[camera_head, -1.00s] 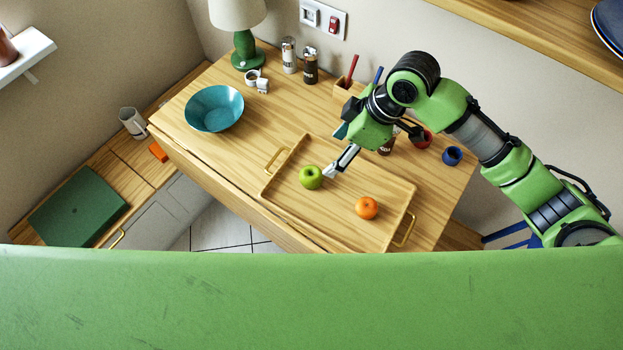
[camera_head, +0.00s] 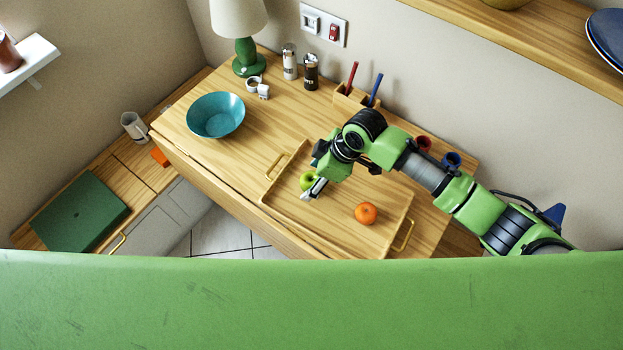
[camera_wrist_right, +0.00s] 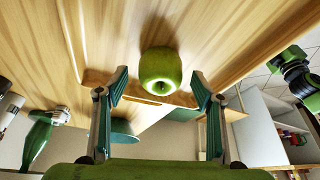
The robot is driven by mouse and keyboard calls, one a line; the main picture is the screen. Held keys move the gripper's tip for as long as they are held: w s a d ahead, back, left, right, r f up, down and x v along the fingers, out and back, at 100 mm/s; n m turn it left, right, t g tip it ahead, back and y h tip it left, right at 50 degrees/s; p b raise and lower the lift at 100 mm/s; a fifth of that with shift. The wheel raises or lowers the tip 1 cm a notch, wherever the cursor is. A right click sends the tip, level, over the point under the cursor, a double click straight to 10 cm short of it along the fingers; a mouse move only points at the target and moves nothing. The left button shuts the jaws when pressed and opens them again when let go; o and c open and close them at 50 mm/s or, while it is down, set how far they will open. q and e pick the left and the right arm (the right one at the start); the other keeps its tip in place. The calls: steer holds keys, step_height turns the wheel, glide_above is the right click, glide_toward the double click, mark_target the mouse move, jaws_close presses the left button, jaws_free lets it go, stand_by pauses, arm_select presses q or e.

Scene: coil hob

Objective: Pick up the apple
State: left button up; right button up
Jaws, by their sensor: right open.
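A green apple (camera_head: 307,180) sits on the wooden tray (camera_head: 337,229), left of its middle. In the right wrist view the apple (camera_wrist_right: 160,70) lies ahead, centred between the two fingers. My right gripper (camera_head: 313,189) is right at the apple in the head view and hides part of it. In the right wrist view the right gripper (camera_wrist_right: 160,98) is open, with one finger on each side and a gap between each finger and the apple.
An orange (camera_head: 365,214) lies on the tray, right of the apple. A teal bowl (camera_head: 216,115) stands to the left on the table. A pen holder (camera_head: 354,97) and red and blue cups (camera_head: 451,160) stand at the back. The table between bowl and tray is clear.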

steer(key=shift+a+f, duration=0.25)
steer(key=shift+f, duration=0.45)
steer(key=c, duration=1.2)
steer(key=shift+c, duration=0.2)
steer(key=shift+w+r, duration=0.1)
steer(key=shift+r, duration=0.05)
